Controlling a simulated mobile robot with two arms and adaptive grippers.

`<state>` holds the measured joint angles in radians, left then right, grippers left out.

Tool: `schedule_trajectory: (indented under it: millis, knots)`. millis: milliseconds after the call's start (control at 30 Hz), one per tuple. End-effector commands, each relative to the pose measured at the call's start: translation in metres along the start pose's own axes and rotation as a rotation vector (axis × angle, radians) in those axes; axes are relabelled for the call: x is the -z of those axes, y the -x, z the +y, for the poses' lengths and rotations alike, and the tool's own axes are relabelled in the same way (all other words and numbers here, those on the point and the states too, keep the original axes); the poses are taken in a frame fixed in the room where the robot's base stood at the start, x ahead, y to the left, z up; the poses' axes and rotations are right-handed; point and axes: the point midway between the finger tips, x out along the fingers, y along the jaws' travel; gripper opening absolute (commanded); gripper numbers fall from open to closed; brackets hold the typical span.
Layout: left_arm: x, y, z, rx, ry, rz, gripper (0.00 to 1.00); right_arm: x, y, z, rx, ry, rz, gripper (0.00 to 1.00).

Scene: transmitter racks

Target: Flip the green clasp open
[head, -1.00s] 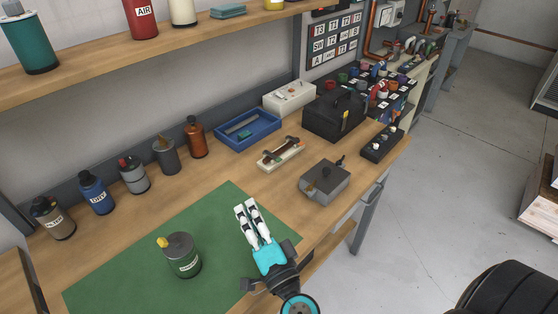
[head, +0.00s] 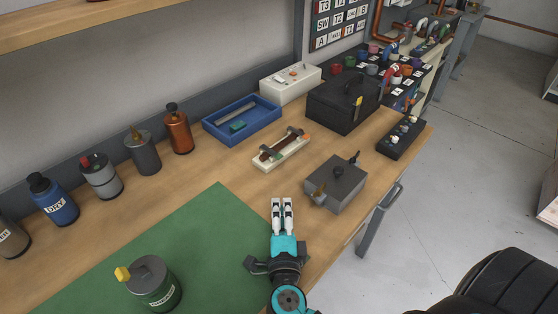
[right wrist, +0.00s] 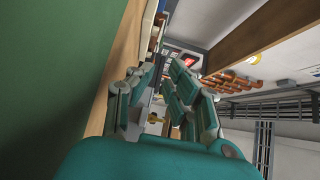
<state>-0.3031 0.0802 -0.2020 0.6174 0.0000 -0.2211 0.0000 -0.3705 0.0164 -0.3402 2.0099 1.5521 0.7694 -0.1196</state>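A cream block (head: 266,161) lies on the bench with a brown strip and dark levers on top. Whether the clasp is shut is too small to tell. My right gripper (head: 283,200) is over the bench's front part, nearer than the block and apart from it. Its two fingers point away from me with a gap between them, empty; the gap also shows in the right wrist view (right wrist: 160,80). My left gripper is out of view.
A grey box (head: 345,190) with a brown lever stands right of the block. A blue tray (head: 212,131), a white box (head: 272,88) and a black toolbox (head: 325,112) stand behind. A green canister (head: 155,290) stands on the green mat (head: 200,230). Bare wood lies before the block.

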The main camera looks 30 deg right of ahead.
Motion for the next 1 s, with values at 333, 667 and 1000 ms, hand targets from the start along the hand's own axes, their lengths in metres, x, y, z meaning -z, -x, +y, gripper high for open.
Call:
schedule_trajectory:
  millis: [333, 667, 1000]
  knots:
    - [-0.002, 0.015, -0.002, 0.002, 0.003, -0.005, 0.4, 0.0, -0.061, -0.005, 0.005, 0.003, 0.001, 0.15]
    - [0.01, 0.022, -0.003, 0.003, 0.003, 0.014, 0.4, 0.0, -0.131, -0.003, 0.004, 0.003, 0.0, 0.15]
    - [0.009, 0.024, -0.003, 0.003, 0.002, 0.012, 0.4, 0.0, -0.17, -0.002, 0.002, 0.002, -0.001, 0.15]
